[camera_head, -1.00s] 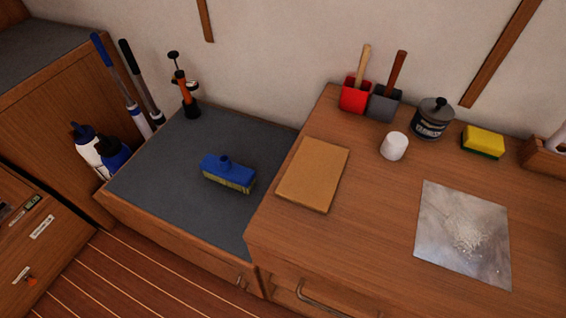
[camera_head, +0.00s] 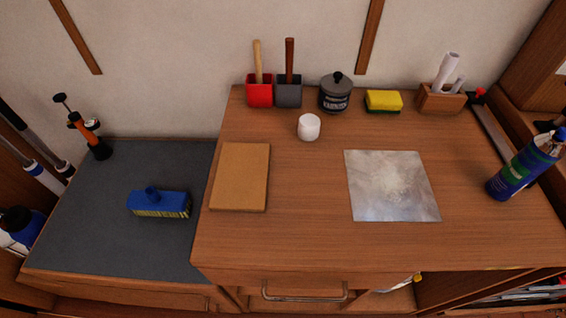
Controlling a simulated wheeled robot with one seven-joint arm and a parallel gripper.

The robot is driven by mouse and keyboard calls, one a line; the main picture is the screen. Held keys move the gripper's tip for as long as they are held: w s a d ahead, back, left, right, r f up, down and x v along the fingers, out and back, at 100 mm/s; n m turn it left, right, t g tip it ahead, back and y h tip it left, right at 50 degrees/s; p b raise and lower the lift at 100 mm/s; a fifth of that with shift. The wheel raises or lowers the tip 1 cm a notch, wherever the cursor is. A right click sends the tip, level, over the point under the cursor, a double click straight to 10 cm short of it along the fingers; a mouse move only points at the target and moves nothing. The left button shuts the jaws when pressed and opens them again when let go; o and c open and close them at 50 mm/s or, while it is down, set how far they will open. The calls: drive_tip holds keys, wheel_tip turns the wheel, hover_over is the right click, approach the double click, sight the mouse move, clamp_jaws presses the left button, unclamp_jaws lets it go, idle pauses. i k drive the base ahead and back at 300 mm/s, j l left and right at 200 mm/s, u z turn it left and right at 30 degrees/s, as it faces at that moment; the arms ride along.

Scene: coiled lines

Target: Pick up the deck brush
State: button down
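The deck brush (camera_head: 160,203) has a blue block with a short blue socket on top and yellowish bristles below. It lies bristles down on the dark grey top of the low cabinet (camera_head: 100,240), at the left of the view. It has no handle fitted. The wooden counter's side is a little to its right. My gripper is not in view.
On the counter (camera_head: 300,235) are a tan board (camera_head: 240,177), a white cup (camera_head: 309,127), a powdery metal sheet (camera_head: 392,186) and a blue spray can (camera_head: 525,165). An orange-and-black pump (camera_head: 92,135) stands behind the brush. Bottles and poles stand at far left. The grey top around the brush is clear.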

sight(150, 202)
drive_tip(key=i+j, duration=0.1)
drive_tip(key=j, duration=0.9)
drive_tip(key=i+j, duration=0.15)
drive_tip(key=j, duration=0.9)
drive_tip(key=i+j, duration=0.15)
drive_tip(key=j, duration=0.35)
drive_tip(key=i+j, duration=0.1)
drive_tip(key=j, duration=0.9)
drive_tip(key=i+u, duration=0.05)
